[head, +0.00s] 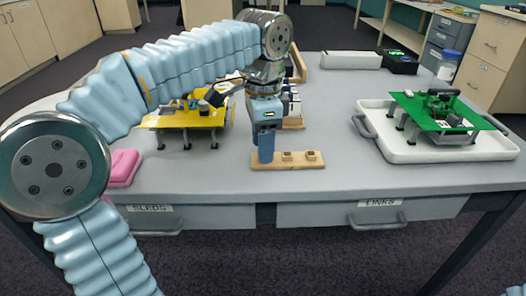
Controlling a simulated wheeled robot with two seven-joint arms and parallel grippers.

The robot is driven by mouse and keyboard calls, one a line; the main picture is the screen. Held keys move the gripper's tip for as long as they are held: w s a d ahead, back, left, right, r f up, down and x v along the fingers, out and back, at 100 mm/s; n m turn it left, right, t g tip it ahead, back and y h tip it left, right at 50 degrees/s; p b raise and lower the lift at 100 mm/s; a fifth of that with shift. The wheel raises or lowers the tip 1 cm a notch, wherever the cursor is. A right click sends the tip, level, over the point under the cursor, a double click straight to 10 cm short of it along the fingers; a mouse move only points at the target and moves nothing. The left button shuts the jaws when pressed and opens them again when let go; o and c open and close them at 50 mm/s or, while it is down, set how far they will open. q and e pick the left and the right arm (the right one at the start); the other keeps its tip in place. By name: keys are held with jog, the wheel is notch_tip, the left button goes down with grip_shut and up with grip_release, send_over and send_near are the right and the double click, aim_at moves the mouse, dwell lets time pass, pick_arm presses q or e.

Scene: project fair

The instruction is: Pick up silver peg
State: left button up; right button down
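My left gripper (266,157) points straight down at the left end of a small wooden strip (300,165) near the table's front. Its fingers show edge-on as one blue shape, so I cannot tell whether they are open or hold anything. Two small brown blocks (287,156) (311,155) stand on the strip to the right of the fingers. I cannot make out a silver peg; the fingers hide the strip's left end. My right gripper is out of view.
A wooden holder (293,124) with dark and white parts stands behind the gripper. A yellow board (170,119) and pink block (123,166) are left. A white tray (430,153) bearing a green board (436,108) is right. Table front between strip and tray is clear.

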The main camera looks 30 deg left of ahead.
pick_arm(q)
grip_shut()
notch_tip(320, 180, up, 4)
jog(key=shift+f+p, duration=0.15)
jog(key=shift+p, duration=0.5)
jog(key=s+d+r+p, duration=0.1)
jog(key=s+d+r, duration=0.6)
jog(key=s, duration=0.5)
notch_tip(320, 180, up, 2)
jog(key=shift+d+r, duration=0.15)
jog(key=shift+d, duration=0.05)
